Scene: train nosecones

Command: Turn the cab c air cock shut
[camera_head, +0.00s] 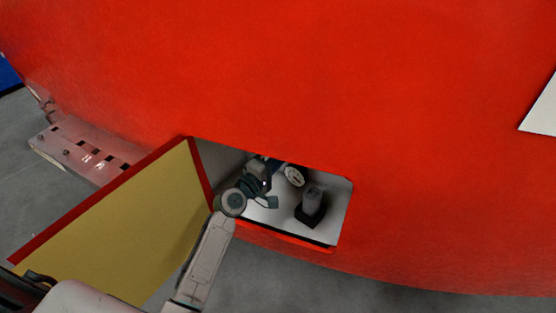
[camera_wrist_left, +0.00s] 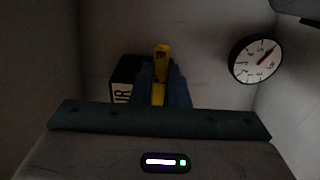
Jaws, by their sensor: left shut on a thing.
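The air cock's yellow handle (camera_wrist_left: 161,62) stands upright in the picture in the left wrist view. A dark block with white letters (camera_wrist_left: 124,80), only partly readable, is just left of it. My left gripper (camera_wrist_left: 162,84) is shut on the yellow handle, with one finger on each side. In the head view my left arm reaches into the open compartment in the red nosecone, and the left gripper (camera_head: 260,170) is at its back left. The handle is hidden there by my gripper and wrist. My right gripper is in neither view.
A round white gauge is right of the handle (camera_wrist_left: 256,60) and also shows in the head view (camera_head: 294,176). A grey cylinder on a black base (camera_head: 312,203) stands at the compartment's right. The yellow-faced door (camera_head: 120,225) hangs open at left, close to my arm.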

